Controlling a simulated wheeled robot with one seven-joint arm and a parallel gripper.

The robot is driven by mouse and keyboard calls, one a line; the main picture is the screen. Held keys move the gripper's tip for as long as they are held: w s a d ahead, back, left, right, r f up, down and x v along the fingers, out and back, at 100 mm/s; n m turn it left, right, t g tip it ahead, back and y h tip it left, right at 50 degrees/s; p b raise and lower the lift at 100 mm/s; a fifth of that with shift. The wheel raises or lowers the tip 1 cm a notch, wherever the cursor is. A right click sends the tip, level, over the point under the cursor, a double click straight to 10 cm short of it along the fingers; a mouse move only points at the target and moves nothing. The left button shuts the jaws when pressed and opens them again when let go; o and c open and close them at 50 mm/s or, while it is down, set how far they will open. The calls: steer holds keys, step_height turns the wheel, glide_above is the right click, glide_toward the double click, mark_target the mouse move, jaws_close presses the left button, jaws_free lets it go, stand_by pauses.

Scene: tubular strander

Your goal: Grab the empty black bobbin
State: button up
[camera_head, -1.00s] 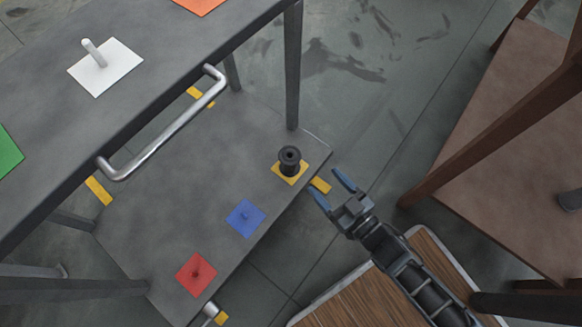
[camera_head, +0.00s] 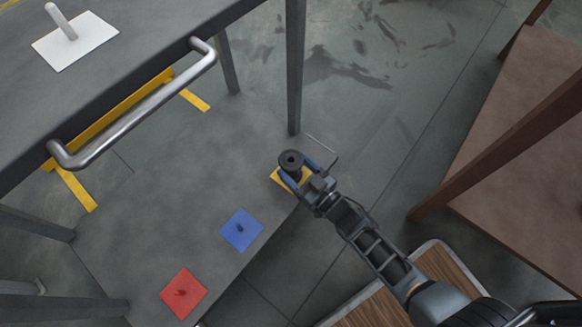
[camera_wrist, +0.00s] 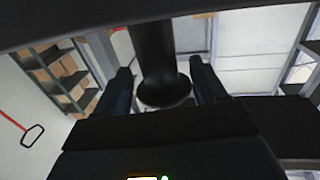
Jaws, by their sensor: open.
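The empty black bobbin (camera_head: 291,160) stands upright on the yellow square (camera_head: 277,176) on the lower shelf of the grey cart. My gripper (camera_head: 297,171) is open, with its blue fingers on either side of the bobbin. In the wrist view the bobbin's dark shaft and round flange (camera_wrist: 160,80) stand between the two fingers. I cannot tell whether the fingers touch it.
A blue square (camera_head: 241,230) and a red square (camera_head: 184,292), each with a short peg, lie on the same shelf. The cart's leg (camera_head: 295,70) rises behind the bobbin. A metal handle (camera_head: 140,105) juts from the upper shelf. A brown table (camera_head: 520,150) stands at right.

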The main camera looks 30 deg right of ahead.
steer(key=shift+w+a, duration=0.2)
steer(key=shift+w, duration=0.85)
steer(key=shift+c, duration=0.4)
steer(key=c, duration=1)
steer(key=shift+o, duration=0.2)
